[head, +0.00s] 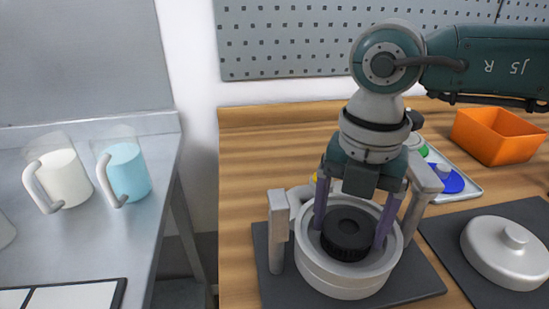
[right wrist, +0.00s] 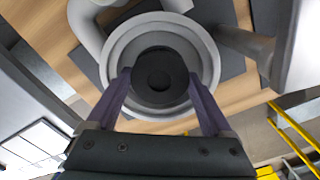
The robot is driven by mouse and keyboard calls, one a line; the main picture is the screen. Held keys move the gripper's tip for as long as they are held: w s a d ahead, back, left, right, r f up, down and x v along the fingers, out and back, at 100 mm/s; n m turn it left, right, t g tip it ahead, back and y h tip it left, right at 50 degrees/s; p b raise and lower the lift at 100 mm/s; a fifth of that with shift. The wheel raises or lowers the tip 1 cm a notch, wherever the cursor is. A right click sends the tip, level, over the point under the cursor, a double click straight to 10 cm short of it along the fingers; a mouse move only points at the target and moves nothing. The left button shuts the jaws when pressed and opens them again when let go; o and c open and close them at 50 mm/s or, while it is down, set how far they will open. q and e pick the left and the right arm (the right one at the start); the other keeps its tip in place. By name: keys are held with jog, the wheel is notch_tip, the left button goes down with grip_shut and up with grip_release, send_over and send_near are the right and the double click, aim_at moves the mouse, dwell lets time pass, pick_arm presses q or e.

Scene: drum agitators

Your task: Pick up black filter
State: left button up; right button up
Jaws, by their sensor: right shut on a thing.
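The black filter (head: 348,230) is a short round black piece with a ridged side, inside the light grey round drum (head: 345,283). My right gripper (head: 350,226) reaches down into the drum with its purple fingers on either side of the filter, shut on it. In the right wrist view the filter (right wrist: 159,76) sits between the two fingertips (right wrist: 160,84), with the drum's rim around it. I cannot tell whether the filter is lifted off the drum's floor. My left gripper is not in view.
The drum stands on a dark mat (head: 415,283) between grey posts. A silver lid (head: 507,252) lies on another mat at right. An orange bin (head: 497,137) and a tray with coloured pieces (head: 470,186) stand behind. Two jugs (head: 126,172) stand on the left bench.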

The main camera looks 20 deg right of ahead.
jog(key=c, duration=0.5)
